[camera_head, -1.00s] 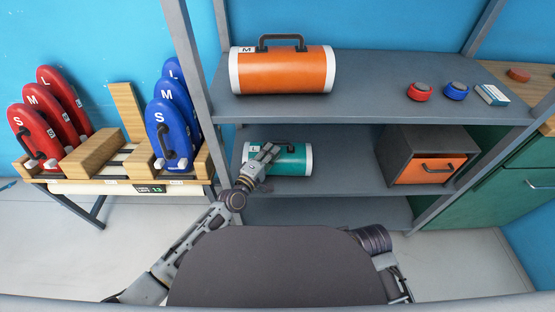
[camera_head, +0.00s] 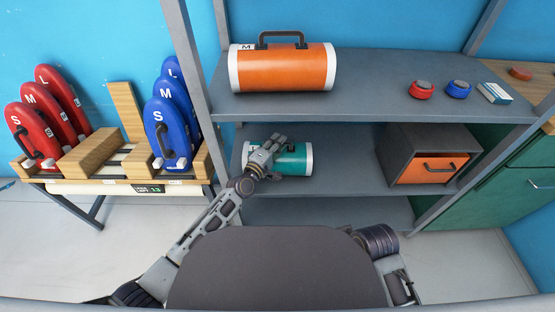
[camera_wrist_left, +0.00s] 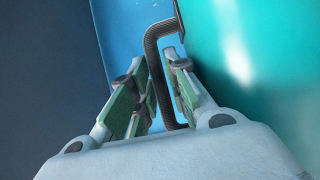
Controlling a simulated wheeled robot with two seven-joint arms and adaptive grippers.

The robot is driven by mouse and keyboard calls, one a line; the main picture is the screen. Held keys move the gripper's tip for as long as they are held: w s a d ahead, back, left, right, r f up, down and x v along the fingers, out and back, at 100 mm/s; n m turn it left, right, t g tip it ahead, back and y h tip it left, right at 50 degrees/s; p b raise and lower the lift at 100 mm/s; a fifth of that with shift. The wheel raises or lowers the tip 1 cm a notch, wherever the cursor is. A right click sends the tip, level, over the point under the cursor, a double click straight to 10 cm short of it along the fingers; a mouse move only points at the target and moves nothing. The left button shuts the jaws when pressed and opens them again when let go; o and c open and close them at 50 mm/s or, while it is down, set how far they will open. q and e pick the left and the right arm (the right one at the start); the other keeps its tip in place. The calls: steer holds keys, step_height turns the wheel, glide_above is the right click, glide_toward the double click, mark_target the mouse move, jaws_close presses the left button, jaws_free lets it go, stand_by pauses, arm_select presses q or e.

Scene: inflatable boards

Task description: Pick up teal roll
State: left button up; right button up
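The teal roll (camera_head: 296,161), a cylinder with white ends and a dark handle, lies on the middle shelf of the rack. My left gripper (camera_head: 277,143) reaches over it and hides part of its top and handle. In the left wrist view the teal body (camera_wrist_left: 260,70) fills the right side. The dark handle (camera_wrist_left: 154,62) passes between the fingers of my left gripper (camera_wrist_left: 156,72). The fingers stand apart, one on either side of the handle; a firm grip does not show. My right gripper is not in view.
An orange roll (camera_head: 282,70) lies on the top shelf (camera_head: 370,85) above. A grey box with an orange drawer front (camera_head: 427,168) stands right on the middle shelf (camera_head: 350,165). A grey rack post (camera_head: 186,55) rises to the left. Red and blue boards stand in a wooden rack further left.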

arm_select(q)
steer(key=shift+c, duration=0.2)
jaws_close()
stand_by(0.3)
